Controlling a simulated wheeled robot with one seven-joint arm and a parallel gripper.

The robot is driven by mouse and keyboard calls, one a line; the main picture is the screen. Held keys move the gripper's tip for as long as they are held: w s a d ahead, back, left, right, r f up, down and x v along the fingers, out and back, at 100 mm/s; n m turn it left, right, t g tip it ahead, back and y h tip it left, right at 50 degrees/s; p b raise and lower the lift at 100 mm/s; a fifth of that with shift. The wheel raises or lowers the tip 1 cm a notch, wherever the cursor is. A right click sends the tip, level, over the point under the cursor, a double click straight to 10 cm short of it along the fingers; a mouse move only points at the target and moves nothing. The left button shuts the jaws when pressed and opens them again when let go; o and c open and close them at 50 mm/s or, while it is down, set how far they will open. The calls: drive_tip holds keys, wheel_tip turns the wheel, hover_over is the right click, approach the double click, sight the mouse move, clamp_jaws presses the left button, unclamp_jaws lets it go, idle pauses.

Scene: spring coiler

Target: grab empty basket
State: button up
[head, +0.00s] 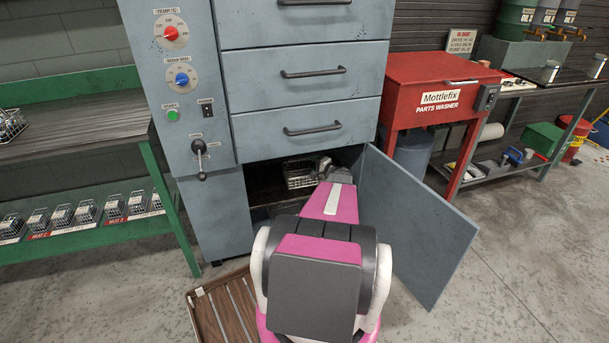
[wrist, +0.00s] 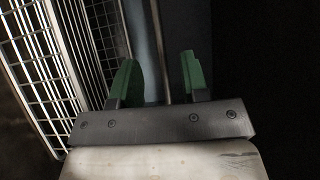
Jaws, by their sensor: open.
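A wire basket (head: 299,173) stands inside the open lower compartment of the grey cabinet. In the wrist view, its pale wire mesh (wrist: 45,65) fills the left side, close to my gripper. I see nothing in the visible part of the basket, but most of its inside is hidden. My gripper (wrist: 158,78) is open, with its two green fingers apart. A thin upright bar and a grey strip show beyond the gap between them; I cannot tell what they belong to. In the head view, my gripper (head: 325,164) is at the basket's right side, partly hidden by my arm.
The compartment's door (head: 415,225) hangs open to the right of my arm. Closed drawers (head: 305,120) are above. A green rack (head: 75,185) with several small baskets stands left. A brown slatted tray (head: 228,310) lies on the floor. A red parts washer (head: 435,95) stands right.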

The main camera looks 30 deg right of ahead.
drive_tip(key=x, duration=0.4)
drive_tip(key=shift+w, duration=0.35)
clamp_jaws()
drive_tip(key=shift+r, duration=0.1)
